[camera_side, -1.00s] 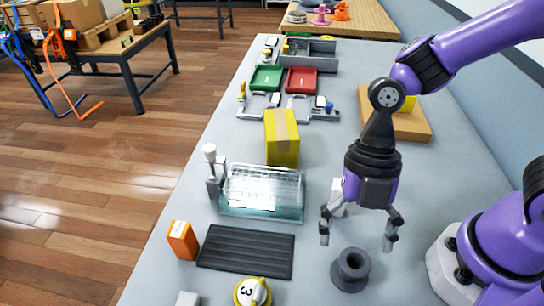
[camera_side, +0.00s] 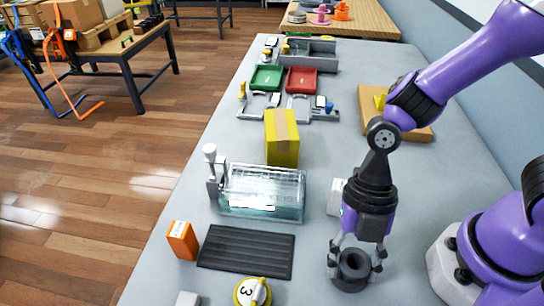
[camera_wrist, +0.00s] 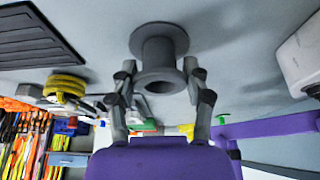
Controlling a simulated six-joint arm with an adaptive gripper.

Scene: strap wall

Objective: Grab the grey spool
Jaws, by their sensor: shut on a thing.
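The dark grey spool (camera_side: 352,271) stands upright on the table near its front right, in the side view. My gripper (camera_side: 355,268) has come down over it, with a finger on each side of the spool. In the wrist view the spool (camera_wrist: 158,52) shows its flanges and narrower middle, with the fingers of my gripper (camera_wrist: 158,85) reaching up to either side of its near flange. The gripper is shut on the spool, and the spool appears to rest on the table.
A black ridged mat (camera_side: 246,251), an orange box (camera_side: 182,240) and a yellow numbered dial (camera_side: 252,292) lie left of the spool. A clear container (camera_side: 262,192) and a yellow box (camera_side: 282,138) stand farther back. A white object (camera_side: 335,197) is just behind my gripper.

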